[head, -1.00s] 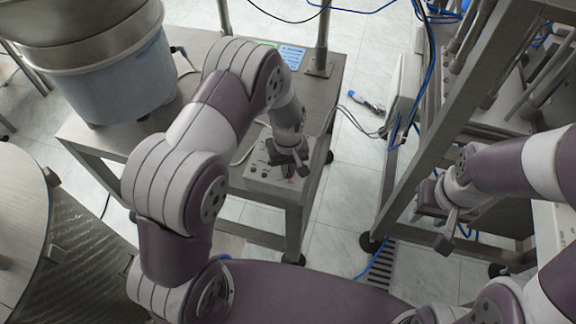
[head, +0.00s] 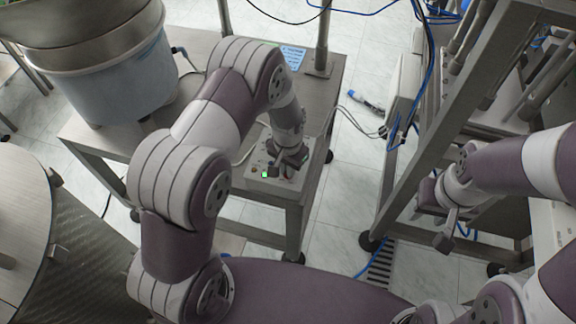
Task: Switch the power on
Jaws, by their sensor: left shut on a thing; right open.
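The control box (head: 257,170) sits on the steel table below my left gripper. A green light (head: 265,174) glows on its panel, near small round knobs. My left gripper (head: 287,167) is pointed down at the panel and shut on a small part there, which its fingers mostly hide; it looks like a switch or knob. My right gripper (head: 447,226) is open and empty, in front of the metal frame on the right.
A blue-grey bucket-like feeder bowl (head: 120,85) stands on the steel table (head: 90,133) at the left. A steel frame (head: 412,150) with blue cables stands at the right. Tiled floor (head: 345,205) is open between table and frame.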

